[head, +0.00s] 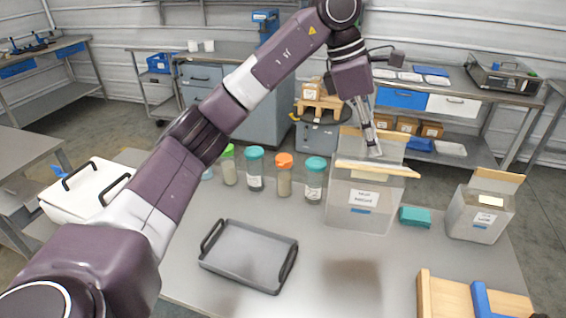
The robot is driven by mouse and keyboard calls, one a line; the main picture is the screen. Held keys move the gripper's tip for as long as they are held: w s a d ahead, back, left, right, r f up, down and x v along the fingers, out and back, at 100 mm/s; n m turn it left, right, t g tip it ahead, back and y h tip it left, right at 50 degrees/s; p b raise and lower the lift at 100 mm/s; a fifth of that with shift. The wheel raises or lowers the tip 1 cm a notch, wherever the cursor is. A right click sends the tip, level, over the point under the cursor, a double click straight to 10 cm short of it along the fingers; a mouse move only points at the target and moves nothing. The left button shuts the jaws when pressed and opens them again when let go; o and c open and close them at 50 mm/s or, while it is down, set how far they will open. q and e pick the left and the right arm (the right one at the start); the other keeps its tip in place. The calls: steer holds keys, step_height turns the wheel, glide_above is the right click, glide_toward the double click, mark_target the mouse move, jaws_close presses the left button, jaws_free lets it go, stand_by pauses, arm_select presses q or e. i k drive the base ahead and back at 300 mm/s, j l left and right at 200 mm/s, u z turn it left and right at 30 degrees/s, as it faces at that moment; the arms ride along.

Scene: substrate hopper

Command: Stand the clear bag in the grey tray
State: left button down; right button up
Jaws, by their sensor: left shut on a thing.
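A clear bag (353,212) with a white label, a blue mark and a tan top strip is upright at the middle right of the head view, behind and right of the grey tray. My left gripper (375,152) reaches down from above and is shut on the bag's top part. A clear panel with a second tan strip shows behind the fingers. I cannot tell whether the bag's base touches the table. The grey tray (217,261) is empty, with two dark handles, at the front middle of the table. My right gripper is not in view.
Several lidded jars (255,178) stand in a row left of the bag. A teal block (415,217) and a smaller clear container (472,224) are to its right. A wood and blue fixture (445,292) is at front right. A white bin (85,190) sits left.

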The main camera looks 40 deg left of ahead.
mark_target(250, 255)
steer(key=k+j+z, duration=0.1)
steer(key=j, duration=0.3)
steer(key=k+j+z, duration=0.15)
steer(key=j, duration=0.25)
steer(key=k+j+z, duration=0.1)
steer(key=j, duration=0.3)
steer(key=k+j+z, duration=0.1)
steer(key=j, duration=0.25)
steer(key=k+j+z, duration=0.1)
steer(key=k+j, duration=0.2)
